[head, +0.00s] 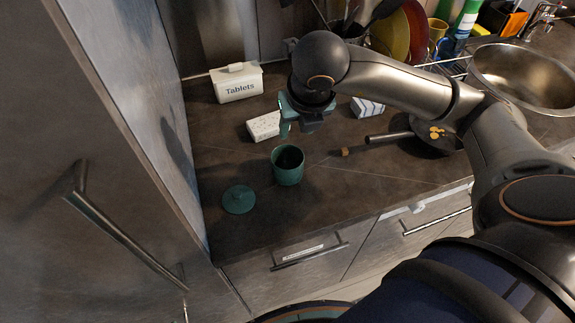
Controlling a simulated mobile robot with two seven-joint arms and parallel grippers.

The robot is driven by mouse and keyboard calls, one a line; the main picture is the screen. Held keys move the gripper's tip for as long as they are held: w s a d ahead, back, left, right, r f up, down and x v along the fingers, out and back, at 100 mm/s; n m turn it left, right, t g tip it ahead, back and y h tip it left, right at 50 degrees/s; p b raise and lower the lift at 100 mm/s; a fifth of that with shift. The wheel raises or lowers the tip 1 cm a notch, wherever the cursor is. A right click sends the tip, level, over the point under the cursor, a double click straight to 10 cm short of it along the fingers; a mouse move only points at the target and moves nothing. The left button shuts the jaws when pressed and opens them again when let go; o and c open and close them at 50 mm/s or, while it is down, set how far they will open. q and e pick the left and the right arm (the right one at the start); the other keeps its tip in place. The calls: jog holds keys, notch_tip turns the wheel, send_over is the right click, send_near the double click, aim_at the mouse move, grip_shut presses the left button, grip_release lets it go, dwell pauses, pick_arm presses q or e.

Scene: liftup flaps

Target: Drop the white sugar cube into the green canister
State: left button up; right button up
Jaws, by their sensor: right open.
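The green canister (288,172) stands open and upright on the dark counter, and its inside looks dark. Its round green lid (239,200) lies on the counter to the left and in front of it. My right gripper (300,127) is open above the counter, behind the canister and slightly to its right. A white speckled block (263,126) lies just left of the gripper, partly behind its finger. I cannot make out a separate white sugar cube; the gripper may hide it. A small brown cube (345,152) lies right of the canister. My left gripper is out of view.
A white "Tablets" box (237,84) stands at the back left. A striped block (367,107) and a dark pan (436,134) lie to the right, near the sink (522,75). A tall cabinet (90,150) bounds the left.

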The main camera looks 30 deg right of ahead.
jog(key=p+v, duration=0.2)
jog(key=v, duration=1)
jog(key=shift+p, duration=0.3)
jog(key=shift+s+f, duration=0.1)
